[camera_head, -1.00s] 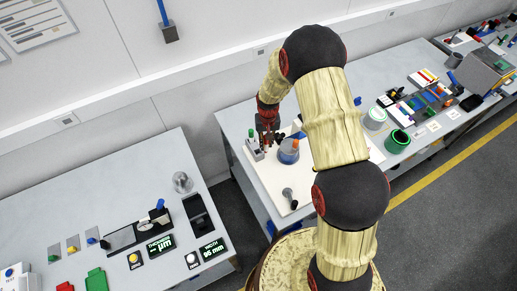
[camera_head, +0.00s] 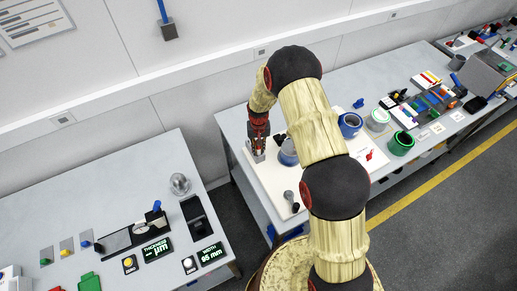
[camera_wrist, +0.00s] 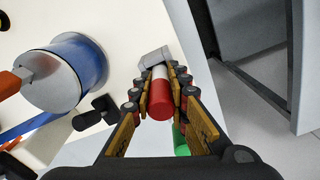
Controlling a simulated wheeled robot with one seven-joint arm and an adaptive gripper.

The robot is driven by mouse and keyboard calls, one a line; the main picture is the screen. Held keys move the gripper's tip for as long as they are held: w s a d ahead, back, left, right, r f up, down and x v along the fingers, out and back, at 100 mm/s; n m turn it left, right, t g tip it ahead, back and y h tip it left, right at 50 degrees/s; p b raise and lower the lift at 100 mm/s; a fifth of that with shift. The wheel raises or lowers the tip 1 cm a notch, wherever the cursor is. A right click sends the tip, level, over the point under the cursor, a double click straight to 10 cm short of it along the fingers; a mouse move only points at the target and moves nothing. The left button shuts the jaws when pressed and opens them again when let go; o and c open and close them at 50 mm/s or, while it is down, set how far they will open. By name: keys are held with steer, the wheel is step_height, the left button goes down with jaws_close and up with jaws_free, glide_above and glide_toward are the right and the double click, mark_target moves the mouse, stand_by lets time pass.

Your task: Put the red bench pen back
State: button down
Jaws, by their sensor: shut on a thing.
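The red bench pen (camera_wrist: 161,98) is between the fingers of my gripper (camera_wrist: 160,92) in the wrist view, red at the near end and white farther down. My gripper is shut on it. A grey holder block (camera_wrist: 153,58) lies just beyond the pen's white part. I cannot tell whether the tip is inside it. In the head view my gripper (camera_head: 260,143) is right over the small grey holder (camera_head: 257,156) on the white mat (camera_head: 271,182), and hides most of it. A green pen (camera_wrist: 181,141) shows partly beneath the gripper.
A blue-and-grey spool-like container (camera_wrist: 87,62) stands beside the gripper, with a black object (camera_wrist: 94,113) near it. A black-and-grey tool (camera_head: 290,198) lies at the mat's front.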

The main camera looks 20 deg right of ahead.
steer(key=c, duration=1.8)
jaws_free()
steer(key=shift+f, duration=0.1)
steer(key=shift+o, duration=0.4)
